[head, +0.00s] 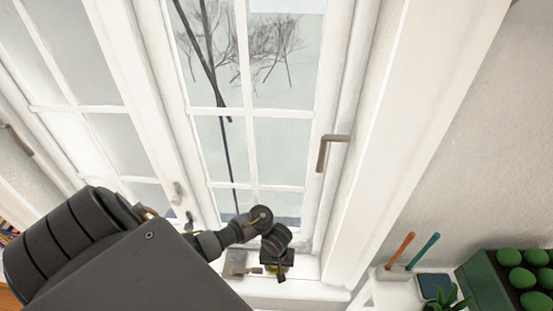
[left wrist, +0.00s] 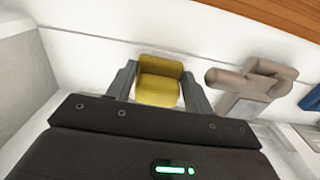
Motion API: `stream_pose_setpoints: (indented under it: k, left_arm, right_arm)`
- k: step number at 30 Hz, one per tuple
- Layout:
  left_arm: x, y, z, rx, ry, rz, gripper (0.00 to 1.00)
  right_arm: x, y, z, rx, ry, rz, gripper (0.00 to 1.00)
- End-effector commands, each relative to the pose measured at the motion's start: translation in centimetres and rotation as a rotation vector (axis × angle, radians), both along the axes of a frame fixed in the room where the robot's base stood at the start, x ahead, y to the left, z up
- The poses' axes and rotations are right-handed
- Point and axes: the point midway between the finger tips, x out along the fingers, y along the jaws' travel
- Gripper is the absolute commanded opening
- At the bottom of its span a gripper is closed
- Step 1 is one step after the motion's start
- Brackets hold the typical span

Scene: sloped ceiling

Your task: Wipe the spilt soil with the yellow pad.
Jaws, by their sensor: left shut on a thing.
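The yellow pad (left wrist: 160,80) is between the two fingers of my left gripper (left wrist: 158,85) in the left wrist view. The fingers touch its two sides. In the head view my left gripper (head: 278,271) points down over the white windowsill (head: 318,285) at the foot of the window. I cannot tell whether the pad touches the sill. I see no spilt soil in either view. My right gripper is not in view.
A grey-beige object (head: 235,262) stands on the sill just left of the gripper; a similar shape (left wrist: 250,85) shows in the left wrist view. At right are orange and teal handles (head: 400,251), a small plant (head: 440,298) and a green crate (head: 484,287) of green round things.

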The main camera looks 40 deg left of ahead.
Motion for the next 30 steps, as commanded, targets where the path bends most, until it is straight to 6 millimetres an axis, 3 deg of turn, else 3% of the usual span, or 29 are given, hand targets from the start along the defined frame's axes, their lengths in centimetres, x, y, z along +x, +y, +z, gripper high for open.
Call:
stream_pose_setpoints:
  k: [11, 30]
  left_arm:
    - [0.2, 0.1, -0.4, 0.001, 0.001, -0.001, 0.34]
    - [3.5, 2.7, -0.1, 0.003, -0.005, 0.004, 0.34]
  right_arm:
    - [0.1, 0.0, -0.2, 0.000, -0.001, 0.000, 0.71]
    - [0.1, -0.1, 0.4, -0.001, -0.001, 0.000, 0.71]
